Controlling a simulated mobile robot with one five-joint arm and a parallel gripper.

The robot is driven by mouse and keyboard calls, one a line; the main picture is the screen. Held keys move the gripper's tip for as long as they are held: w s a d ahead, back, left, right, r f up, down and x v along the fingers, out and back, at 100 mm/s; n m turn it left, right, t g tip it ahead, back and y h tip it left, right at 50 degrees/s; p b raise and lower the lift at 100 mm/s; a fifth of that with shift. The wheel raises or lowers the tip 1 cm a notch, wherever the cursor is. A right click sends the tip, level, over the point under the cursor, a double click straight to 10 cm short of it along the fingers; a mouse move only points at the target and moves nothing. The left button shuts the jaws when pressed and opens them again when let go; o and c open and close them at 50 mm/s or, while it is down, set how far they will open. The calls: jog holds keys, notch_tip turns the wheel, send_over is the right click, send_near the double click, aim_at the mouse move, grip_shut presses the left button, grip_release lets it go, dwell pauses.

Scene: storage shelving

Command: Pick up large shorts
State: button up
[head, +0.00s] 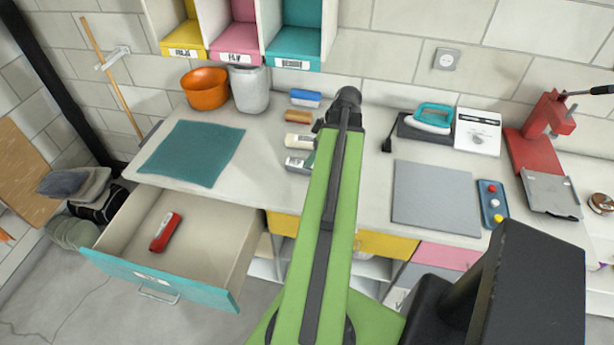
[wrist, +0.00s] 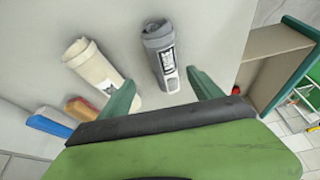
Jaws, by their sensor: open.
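Several rolled bundles lie in a row on the bench; I cannot tell for sure which is the large shorts. The nearest is a grey roll (head: 299,163) with a label, partly behind my arm; it also shows in the wrist view (wrist: 158,48). Beside it lies a cream roll (head: 298,142), also in the wrist view (wrist: 94,68). My gripper (wrist: 162,92) is open and empty, its green fingers either side of the grey roll's near end, apparently short of gripping it. In the head view my arm hides the gripper.
A brown roll (head: 297,116) and a blue roll (head: 305,98) lie farther back. The teal drawer (head: 160,281) stands open with a red item (head: 165,231) inside. A teal mat (head: 192,153), an orange bowl (head: 205,88) and a grey board (head: 436,197) occupy the bench.

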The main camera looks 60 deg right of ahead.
jog(key=shift+w+f, duration=0.15)
jog(key=shift+f, duration=0.2)
jog(key=b+x, duration=0.3)
jog(key=s+b+x, duration=0.1)
jog(key=shift+w+a+f+b, duration=0.2)
jog(key=shift+a+f+b, duration=0.15)
jog(key=shift+f, duration=0.15)
jog(key=shift+w+f, duration=0.15)
jog(key=shift+f, duration=0.1)
jog(key=shift+r, duration=0.2)
jog(key=shift+c, duration=0.4)
jog(key=c, duration=1.5)
